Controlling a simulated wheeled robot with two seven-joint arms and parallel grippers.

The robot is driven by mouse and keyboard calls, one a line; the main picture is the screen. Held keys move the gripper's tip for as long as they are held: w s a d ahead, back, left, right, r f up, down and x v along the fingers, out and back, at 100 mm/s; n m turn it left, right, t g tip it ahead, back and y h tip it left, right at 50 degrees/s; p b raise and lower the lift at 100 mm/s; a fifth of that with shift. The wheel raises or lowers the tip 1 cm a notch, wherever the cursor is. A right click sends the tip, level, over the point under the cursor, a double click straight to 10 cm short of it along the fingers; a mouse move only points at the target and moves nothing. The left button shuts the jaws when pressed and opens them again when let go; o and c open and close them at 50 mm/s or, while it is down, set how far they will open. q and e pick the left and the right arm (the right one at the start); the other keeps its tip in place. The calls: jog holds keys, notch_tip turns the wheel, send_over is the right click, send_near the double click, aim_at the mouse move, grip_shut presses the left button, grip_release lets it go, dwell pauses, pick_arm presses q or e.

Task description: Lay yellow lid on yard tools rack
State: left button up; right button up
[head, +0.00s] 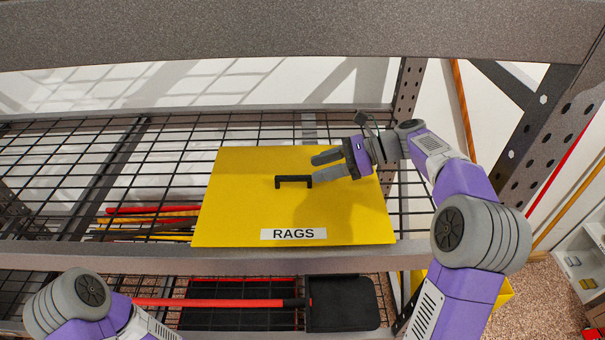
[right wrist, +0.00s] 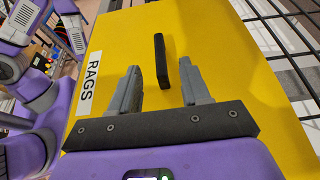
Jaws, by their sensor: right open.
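The yellow lid (head: 235,200) lies flat on the wire shelf of the rack (head: 100,150). It carries a black bar handle (head: 293,180) and a white label reading RAGS (head: 293,234) along its front edge. My right gripper (head: 318,166) is open over the lid, just right of the handle. In the right wrist view the handle (right wrist: 161,60) stands ahead of and between the open fingers (right wrist: 157,88), and nothing is held. My left arm shows at the lower left of the head view, but its gripper is out of sight.
A steel beam (head: 300,30) crosses above the shelf and another (head: 150,256) runs along its front. A perforated post (head: 406,90) stands at the back right. Long red-handled tools (head: 215,303) lie on the lower level. The wire shelf left of the lid is clear.

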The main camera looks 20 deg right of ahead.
jog(key=shift+v, duration=2.15)
jog(key=shift+a, duration=0.15)
